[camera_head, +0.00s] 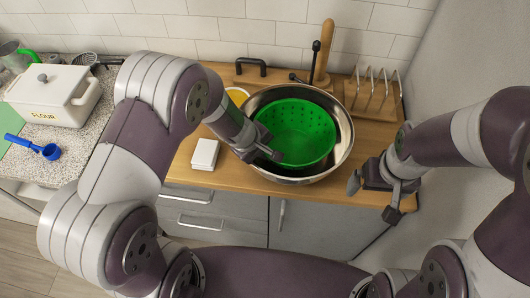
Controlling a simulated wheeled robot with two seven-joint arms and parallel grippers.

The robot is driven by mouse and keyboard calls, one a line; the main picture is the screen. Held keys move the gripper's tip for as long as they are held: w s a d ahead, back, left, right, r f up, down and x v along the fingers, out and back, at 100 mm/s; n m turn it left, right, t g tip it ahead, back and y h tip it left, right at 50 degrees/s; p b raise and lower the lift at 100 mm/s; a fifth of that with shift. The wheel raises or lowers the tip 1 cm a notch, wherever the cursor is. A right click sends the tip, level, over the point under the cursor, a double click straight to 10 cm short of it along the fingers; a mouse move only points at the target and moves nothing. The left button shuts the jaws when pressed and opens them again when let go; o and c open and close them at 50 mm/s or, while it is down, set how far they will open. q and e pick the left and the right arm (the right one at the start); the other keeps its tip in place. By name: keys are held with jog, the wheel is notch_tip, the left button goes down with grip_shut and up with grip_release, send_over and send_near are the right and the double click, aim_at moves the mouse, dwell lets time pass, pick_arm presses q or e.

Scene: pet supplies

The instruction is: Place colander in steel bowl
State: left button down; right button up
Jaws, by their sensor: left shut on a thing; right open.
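The green colander (300,128) sits inside the steel bowl (343,122), below much of its rim, on the wooden counter. It is a little tilted or off centre, and whether it touches the bowl's bottom is hidden. My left gripper (274,155) reaches over the bowl's left front rim and is shut on the colander's near left edge. My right gripper (375,188) is open and empty, to the right of the bowl near the counter's front edge, apart from it.
A dish rack (372,95) stands at the back right, and a wooden handle (324,52) and dark tap stand behind the bowl. A white box (205,153) lies left of the bowl. A white flour container (52,93) and blue scoop (35,147) are on the left counter.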

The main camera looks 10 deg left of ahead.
pick_arm(q)
jog(key=shift+w+f, duration=0.15)
jog(key=shift+f, duration=0.1)
jog(key=shift+s+a+r, duration=0.1)
jog(key=shift+s+a, duration=0.05)
jog(key=shift+s, duration=0.2)
jog(key=c, duration=1.6)
grip_release()
jog(key=shift+o, duration=0.4)
jog(key=shift+r, duration=0.3)
jog(key=p+v, duration=0.3)
jog(key=v, duration=0.9)
jog(key=s+a+r+m+g+y, duration=0.2)
jog(key=s+a+r+m+y, duration=0.1)
jog(key=s+a+m, duration=0.4)
jog(key=s+m, duration=0.2)
jog(key=m, duration=0.1)
jog(key=shift+s+r, duration=0.2)
jog(key=shift+s, duration=0.05)
